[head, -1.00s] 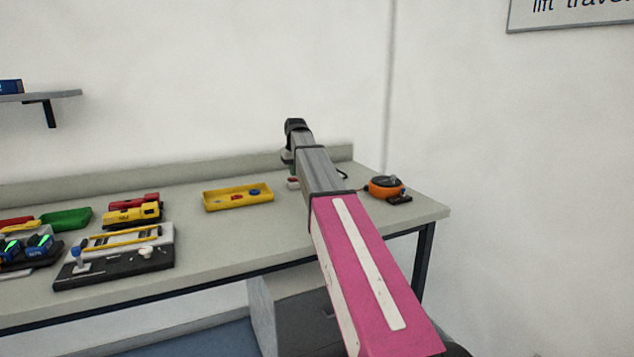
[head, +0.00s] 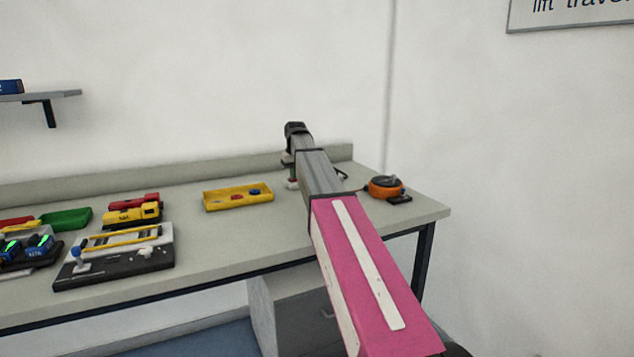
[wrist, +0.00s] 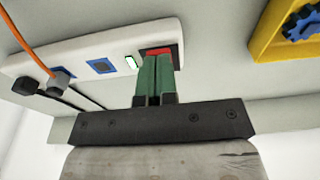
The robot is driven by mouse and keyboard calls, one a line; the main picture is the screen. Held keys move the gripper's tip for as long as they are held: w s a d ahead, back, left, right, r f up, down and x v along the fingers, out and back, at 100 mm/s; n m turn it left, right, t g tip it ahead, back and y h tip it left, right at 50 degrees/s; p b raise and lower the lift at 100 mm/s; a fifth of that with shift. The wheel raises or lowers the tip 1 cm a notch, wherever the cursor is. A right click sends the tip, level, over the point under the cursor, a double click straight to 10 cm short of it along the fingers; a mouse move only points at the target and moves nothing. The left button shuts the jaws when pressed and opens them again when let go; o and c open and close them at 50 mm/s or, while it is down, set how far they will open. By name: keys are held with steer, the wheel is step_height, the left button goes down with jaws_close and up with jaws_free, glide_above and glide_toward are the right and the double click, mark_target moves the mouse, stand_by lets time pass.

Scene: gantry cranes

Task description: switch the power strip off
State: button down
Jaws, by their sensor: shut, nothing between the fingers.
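The white power strip (wrist: 118,45) crosses the upper left of the wrist view. It has a red switch (wrist: 158,51) at its right end, a small glowing green-white light (wrist: 131,63) beside it, and a blue socket (wrist: 101,66). My gripper (wrist: 157,62) is shut and empty, its green fingertips right at the red switch and covering its lower part. Whether they touch or press it I cannot tell. In the head view the strip is almost wholly hidden behind my arm.
A grey plug (wrist: 60,80) and a black plug (wrist: 27,86) with cables sit at the strip's left end. A yellow tray (head: 238,198) lies left of my arm, and an orange reel (head: 385,187) lies right. A joystick panel (head: 115,268) and toy vehicles stand farther left.

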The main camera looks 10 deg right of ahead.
stand_by(0.3)
steer(key=shift+r, duration=3.4)
